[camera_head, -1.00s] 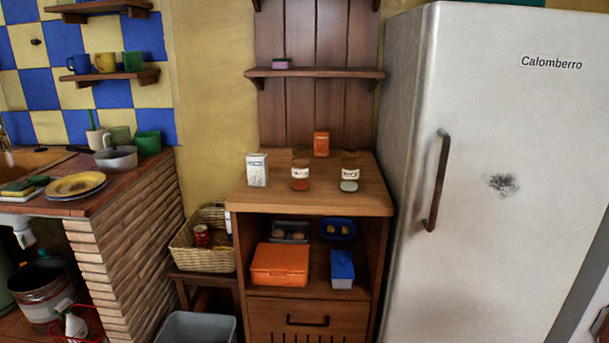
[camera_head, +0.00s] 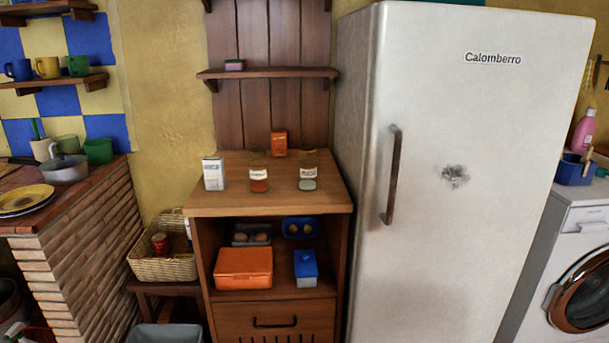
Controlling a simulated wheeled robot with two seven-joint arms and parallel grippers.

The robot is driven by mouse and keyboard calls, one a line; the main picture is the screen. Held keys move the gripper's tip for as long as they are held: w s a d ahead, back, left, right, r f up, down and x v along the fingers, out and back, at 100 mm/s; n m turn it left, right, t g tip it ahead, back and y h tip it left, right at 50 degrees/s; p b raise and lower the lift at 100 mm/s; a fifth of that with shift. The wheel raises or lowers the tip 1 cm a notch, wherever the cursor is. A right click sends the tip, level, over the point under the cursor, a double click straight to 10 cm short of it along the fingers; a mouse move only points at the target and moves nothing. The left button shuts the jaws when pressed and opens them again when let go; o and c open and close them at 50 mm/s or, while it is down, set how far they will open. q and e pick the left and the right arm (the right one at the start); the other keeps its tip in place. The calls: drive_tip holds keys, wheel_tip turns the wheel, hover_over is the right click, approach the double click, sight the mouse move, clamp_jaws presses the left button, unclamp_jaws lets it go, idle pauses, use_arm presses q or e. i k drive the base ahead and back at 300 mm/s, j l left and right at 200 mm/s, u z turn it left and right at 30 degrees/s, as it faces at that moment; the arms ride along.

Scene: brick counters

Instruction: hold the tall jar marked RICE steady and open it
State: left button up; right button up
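The tall jar marked RICE (camera_head: 308,179) stands upright on the wooden cabinet top (camera_head: 235,206), right of the middle. It is clear glass with a white label and pale contents low inside. Its lid is hard to make out at this size. A similar jar with reddish contents (camera_head: 259,181) stands to its left, its label too small to read surely. Neither of my grippers shows in the head view.
A white carton (camera_head: 213,174) and an orange box (camera_head: 279,143) share the top. A fridge (camera_head: 455,200) stands close on the right. A wicker basket (camera_head: 165,262) sits at left, with a grey bin (camera_head: 165,333) below. An orange container (camera_head: 243,268) is in the open shelf.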

sight(307, 166)
drive_tip(key=i+j+z, duration=0.25)
drive_tip(key=j, duration=0.15)
drive_tip(key=i+j+z, duration=0.2)
drive_tip(key=j, duration=0.2)
drive_tip(key=j+z, duration=0.25)
drive_tip(key=j, duration=0.15)
drive_tip(key=i+j+z, duration=0.2)
drive_tip(key=j, duration=0.3)
drive_tip(key=j+z, duration=0.25)
drive_tip(key=j, duration=0.2)
